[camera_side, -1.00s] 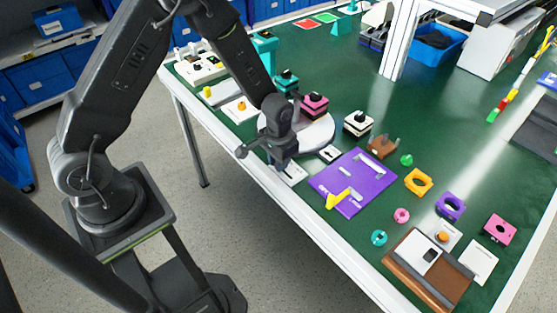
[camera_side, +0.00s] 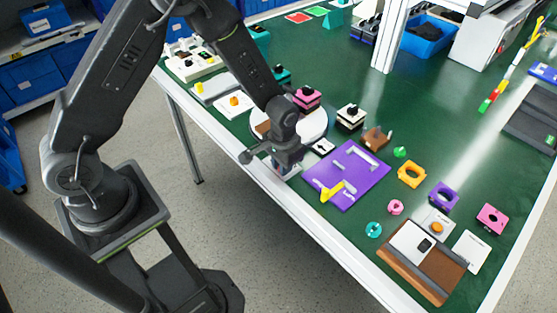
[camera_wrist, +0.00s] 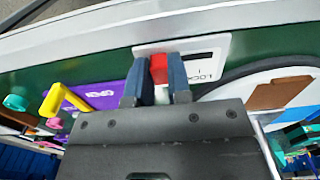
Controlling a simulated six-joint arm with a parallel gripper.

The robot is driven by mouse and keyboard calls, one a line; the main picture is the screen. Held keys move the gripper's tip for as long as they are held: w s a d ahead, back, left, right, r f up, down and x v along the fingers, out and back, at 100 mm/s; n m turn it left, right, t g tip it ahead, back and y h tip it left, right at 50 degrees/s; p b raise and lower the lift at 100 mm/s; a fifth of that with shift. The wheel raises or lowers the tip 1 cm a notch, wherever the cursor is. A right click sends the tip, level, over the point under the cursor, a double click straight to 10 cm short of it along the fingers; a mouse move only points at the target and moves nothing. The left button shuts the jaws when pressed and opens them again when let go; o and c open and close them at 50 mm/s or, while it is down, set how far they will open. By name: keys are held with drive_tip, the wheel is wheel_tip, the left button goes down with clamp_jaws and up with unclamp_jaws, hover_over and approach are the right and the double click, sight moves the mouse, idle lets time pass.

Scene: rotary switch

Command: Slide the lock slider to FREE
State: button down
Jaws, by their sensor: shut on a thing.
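The lock slider's red knob (camera_wrist: 159,69) shows between my fingertips in the wrist view. It sits on a white plate (camera_wrist: 215,46) with a dark slot and the printed word LOCK to the right of the knob. My gripper (camera_wrist: 157,80) is shut on the red knob, one blue-grey finger on each side. In the side view my gripper (camera_side: 284,165) is low over the table's front edge and hides most of the plate and the knob.
A white turntable (camera_side: 316,122) with a brown sector stands just behind my gripper. A purple board (camera_side: 357,178) with a yellow handle (camera_side: 333,191) lies to the right. Several coloured parts lie further right.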

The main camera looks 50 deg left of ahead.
drive_tip(key=shift+d, duration=0.2)
drive_tip(key=c, duration=1)
unclamp_jaws()
drive_tip(key=shift+c, duration=0.2)
wheel_tip(320, 180, up, 14)
drive_tip(key=s+a+r+t, duration=0.2)
drive_tip(key=s+r, duration=0.6)
drive_tip(key=s, duration=0.1)
drive_tip(key=s+a+r+t, duration=0.2)
drive_tip(key=s+r+t, duration=0.1)
drive_tip(key=s+r, duration=0.5)
drive_tip(key=shift+s+a+r+t, duration=0.2)
drive_tip(key=shift+s+a+t, duration=0.1)
drive_tip(key=shift+s, duration=0.55)
